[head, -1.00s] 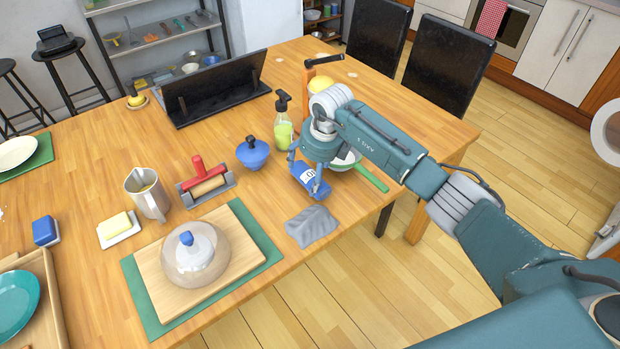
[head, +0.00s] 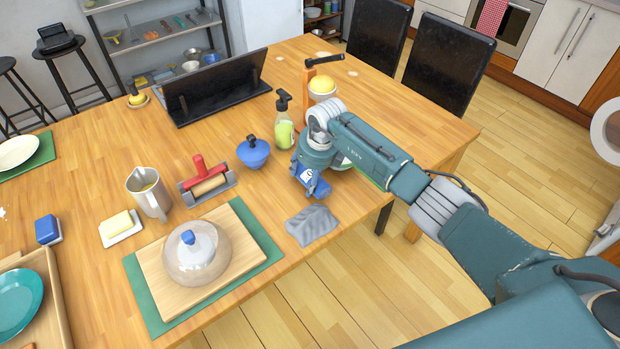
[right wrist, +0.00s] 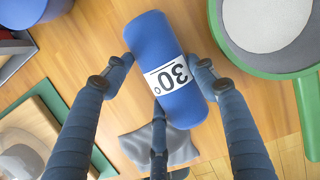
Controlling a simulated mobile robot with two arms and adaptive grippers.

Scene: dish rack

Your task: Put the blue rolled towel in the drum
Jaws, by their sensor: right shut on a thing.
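The blue rolled towel (right wrist: 165,72) has a white "30°" label. In the right wrist view it lies between the fingers of my right gripper (right wrist: 166,72), which is shut on it. In the head view my right gripper (head: 311,182) is low over the near right part of the table, and its fingers and wrist partly hide the towel. I cannot tell whether the towel still touches the table. My left gripper is not in view. The drum's inside is not visible; a round white rim (head: 606,132) shows at the right edge.
A green-handled pan (right wrist: 268,40) is close beside the gripper, and a grey cloth (head: 312,226) lies in front. A spray bottle (head: 284,125), blue lidded pot (head: 253,154) and glass dome (head: 196,258) stand nearby. Open floor lies to the right, past the table edge.

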